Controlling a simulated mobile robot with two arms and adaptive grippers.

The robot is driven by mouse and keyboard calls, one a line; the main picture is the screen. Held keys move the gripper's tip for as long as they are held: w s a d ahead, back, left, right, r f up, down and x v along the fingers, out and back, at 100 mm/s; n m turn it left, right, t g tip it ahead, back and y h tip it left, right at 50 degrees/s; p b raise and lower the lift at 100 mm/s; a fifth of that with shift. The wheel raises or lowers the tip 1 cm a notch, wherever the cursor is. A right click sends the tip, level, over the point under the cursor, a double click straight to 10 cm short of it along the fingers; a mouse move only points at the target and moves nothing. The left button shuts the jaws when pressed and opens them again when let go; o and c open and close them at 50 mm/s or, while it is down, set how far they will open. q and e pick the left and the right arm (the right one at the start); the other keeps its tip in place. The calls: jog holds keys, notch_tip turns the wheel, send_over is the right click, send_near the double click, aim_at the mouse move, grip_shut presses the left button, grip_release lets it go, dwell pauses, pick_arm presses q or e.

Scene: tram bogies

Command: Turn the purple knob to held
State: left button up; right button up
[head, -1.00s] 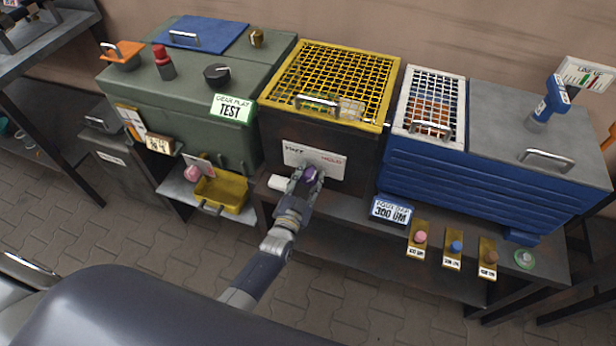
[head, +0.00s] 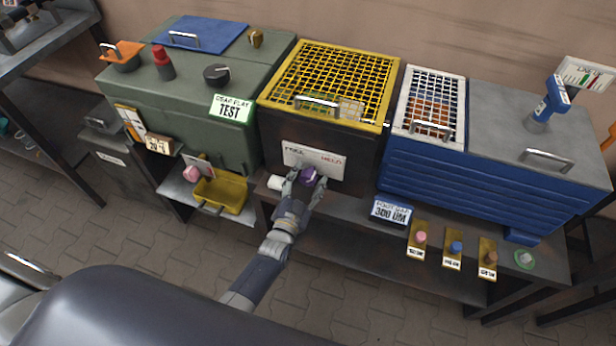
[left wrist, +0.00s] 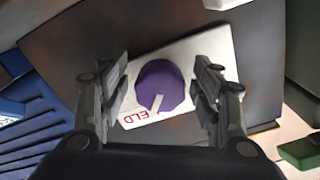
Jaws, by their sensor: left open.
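The purple knob (head: 308,176) sits low on the front of the dark box with the yellow grid lid, on a white plate (head: 328,163) lettered with HELD in red at its right. In the left wrist view the knob (left wrist: 160,86) shows whole, its white pointer directed at the red HELD lettering, partly hidden. My left gripper (head: 303,174) is open in front of the knob. In the left wrist view its two fingers (left wrist: 162,80) stand either side of the knob, with a gap on both sides. My right gripper is not in view.
The yellow grid lid (head: 335,75) with a handle is above the knob. A green cabinet (head: 190,120) stands left and a blue ribbed box (head: 460,178) right.

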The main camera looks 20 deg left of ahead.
pick_arm(q)
jog(key=s, duration=1.1)
jog(key=shift+s+a, duration=0.15)
jog(key=shift+a, duration=0.05)
